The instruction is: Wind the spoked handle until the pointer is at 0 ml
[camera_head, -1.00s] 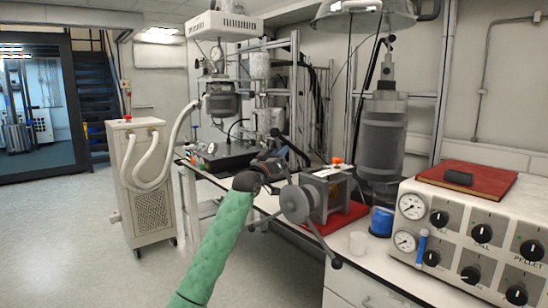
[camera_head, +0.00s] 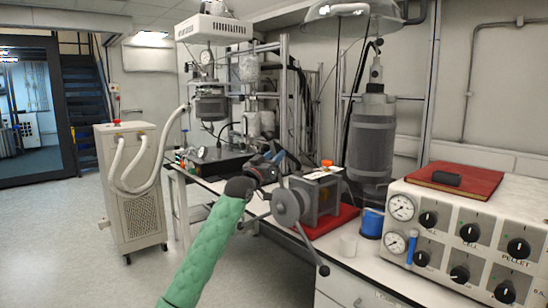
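The spoked handle (camera_head: 287,206) is a grey hub with thin spokes on the front of a grey pump-like device (camera_head: 322,192). One spoke reaches down right to a dark knob (camera_head: 323,270), another reaches left. The device stands on a red mat (camera_head: 344,219) on the bench. My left arm, in a green sleeve, comes up from below. Its dark gripper (camera_head: 275,160) is just above and left of the hub, by the upper spokes. Its fingers blend with the dark parts there, so I cannot tell whether they grip a spoke. The pointer and its scale cannot be made out. My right gripper is out of view.
A control box (camera_head: 470,232) with gauges and knobs fills the bench's right. A wheeled chiller (camera_head: 133,190) with white hoses stands left. The floor at the front left is clear.

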